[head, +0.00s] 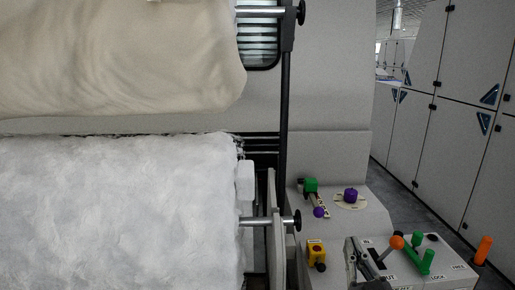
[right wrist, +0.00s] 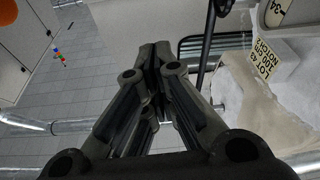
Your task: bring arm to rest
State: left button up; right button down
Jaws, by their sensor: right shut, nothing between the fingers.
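My right gripper (head: 353,245) shows at the bottom of the head view, in front of the control panel with the coloured levers. In the right wrist view its dark fingers (right wrist: 152,62) come together at the tips, shut with nothing between them. In the head view it is near the orange-knobbed lever (head: 396,243); I cannot tell whether they touch. My left gripper is not in view.
A large white fibre roll (head: 110,215) lies left, below a cream roll (head: 120,55). The control panel (head: 345,215) carries a yellow switch box (head: 316,251), a purple knob (head: 350,195) and green levers (head: 427,262). Grey cabinets (head: 460,120) line the right, with an open aisle beside them.

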jog(key=s+d+f+m+g+h, duration=0.1)
jog(key=s+f+g, duration=0.3)
jog(key=f, duration=0.4)
jog(key=s+d+f+m+g+h, duration=0.1)
jog(key=s+f+g, duration=0.3)
jog(key=f, duration=0.4)
jog(key=s+a+f+n+g, duration=0.1)
jog(key=s+f+g, duration=0.45)
jog(key=s, duration=0.55)
jog(key=s+a+f+n+g, duration=0.1)
jog(key=s+f+g, duration=0.45)
jog(key=s, duration=0.45)
notch_tip(320, 180, down, 26)
jog(key=s, duration=0.2)
jog(key=s+d+f+g, duration=0.1)
jog(key=s+d+f, duration=0.1)
jog(key=s+f, duration=1.3)
jog(key=shift+s+d+f+y+p, duration=0.3)
jog(key=shift+s+d+p, duration=0.15)
jog(key=shift+s, duration=0.2)
